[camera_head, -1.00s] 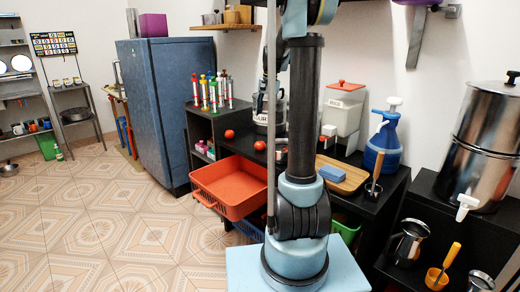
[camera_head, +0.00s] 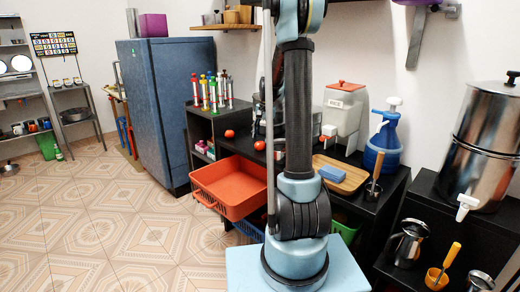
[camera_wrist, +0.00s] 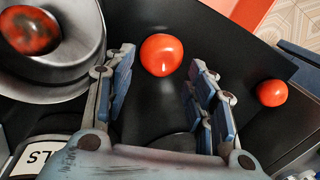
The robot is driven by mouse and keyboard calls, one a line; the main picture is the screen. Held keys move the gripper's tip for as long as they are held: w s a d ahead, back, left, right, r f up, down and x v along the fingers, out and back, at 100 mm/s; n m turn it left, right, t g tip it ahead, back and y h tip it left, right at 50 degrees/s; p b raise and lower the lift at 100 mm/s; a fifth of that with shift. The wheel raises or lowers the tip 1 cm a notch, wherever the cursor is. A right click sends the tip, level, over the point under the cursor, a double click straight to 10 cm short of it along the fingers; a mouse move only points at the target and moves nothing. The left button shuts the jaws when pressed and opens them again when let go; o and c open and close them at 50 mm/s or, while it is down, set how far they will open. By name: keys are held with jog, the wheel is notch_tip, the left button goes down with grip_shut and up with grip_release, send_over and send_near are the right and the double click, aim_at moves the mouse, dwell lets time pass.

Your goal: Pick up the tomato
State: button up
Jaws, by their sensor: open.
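Two red tomatoes lie on the black counter in the head view, one (camera_head: 229,133) at the left and one (camera_head: 259,145) nearer my arm. In the wrist view one tomato (camera_wrist: 161,55) sits in the gap between my fingertips, toward their far end. My gripper (camera_wrist: 162,62) is open, one finger on each side of that tomato, with a visible gap to each. Whether the fingers are down at its height I cannot tell. The other tomato (camera_wrist: 271,93) lies outside the right finger. My gripper is hidden in the head view.
A round metal vessel (camera_wrist: 75,60) stands close to the left finger and shows a red patch. An orange crate (camera_head: 232,188) juts out in front of the counter. A cutting board (camera_head: 343,178) and a blue pump jug (camera_head: 383,142) stand to the right. Syringe-like plungers stand behind left.

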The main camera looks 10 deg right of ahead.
aim_at(261, 143)
jog(key=shift+w+a+f, duration=0.1)
jog(key=shift+a+f, duration=0.1)
jog(key=shift+f, duration=1.1)
jog(key=shift+w+a+f, duration=0.1)
jog(key=shift+a+f, duration=0.05)
jog(key=shift+f, duration=1.1)
jog(key=c, duration=0.7)
